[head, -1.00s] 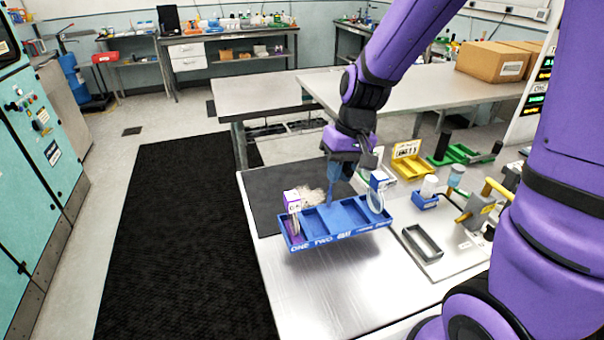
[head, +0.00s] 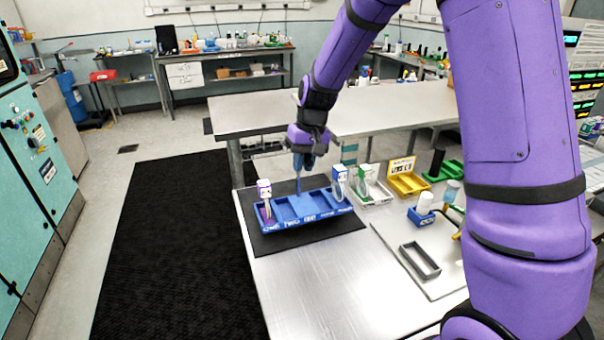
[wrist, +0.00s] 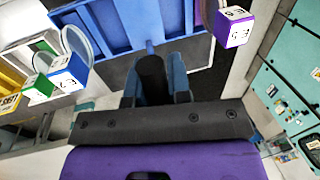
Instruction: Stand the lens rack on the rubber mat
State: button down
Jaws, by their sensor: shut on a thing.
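The lens rack is a blue tray with several compartments (head: 284,211); it also shows in the wrist view (wrist: 110,28). It looks level and lies over the black rubber mat (head: 312,234); whether its base touches the mat is hard to tell. A lens with a purple-and-white tag (head: 264,188) stands at its left end, and a lens with a blue-and-white tag (head: 340,175) at its right end. My gripper (head: 299,184) is shut on the rack near its middle, from above.
A white tray (head: 376,200) with a green-and-white tagged item stands just right of the rack, close to it. A yellow bin (head: 408,184) and a grey frame on a plate (head: 420,260) are farther right. The table front is bare.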

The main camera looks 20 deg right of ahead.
jog(key=shift+w+f, duration=0.2)
jog(key=shift+f, duration=0.7)
jog(key=shift+w+f, duration=0.15)
jog(key=shift+f, duration=0.8)
jog(key=c, duration=1.1)
grip_release()
jog(key=shift+o, duration=0.2)
notch_tip(320, 180, up, 12)
jog(key=d, duration=0.2)
jog(key=s+d+r+t, duration=0.1)
jog(key=s+r, duration=0.4)
jog(key=s, duration=0.3)
jog(key=s+d+r+t, duration=0.1)
jog(key=s+d+r, duration=0.1)
jog(key=s+r, duration=0.5)
jog(key=s+d+t+h, duration=0.1)
jog(key=s+t+h, duration=0.1)
jog(key=s, duration=1.5)
jog(key=shift+d+f+t, duration=0.2)
jog(key=shift+d+t, duration=0.2)
jog(key=shift+t, duration=0.2)
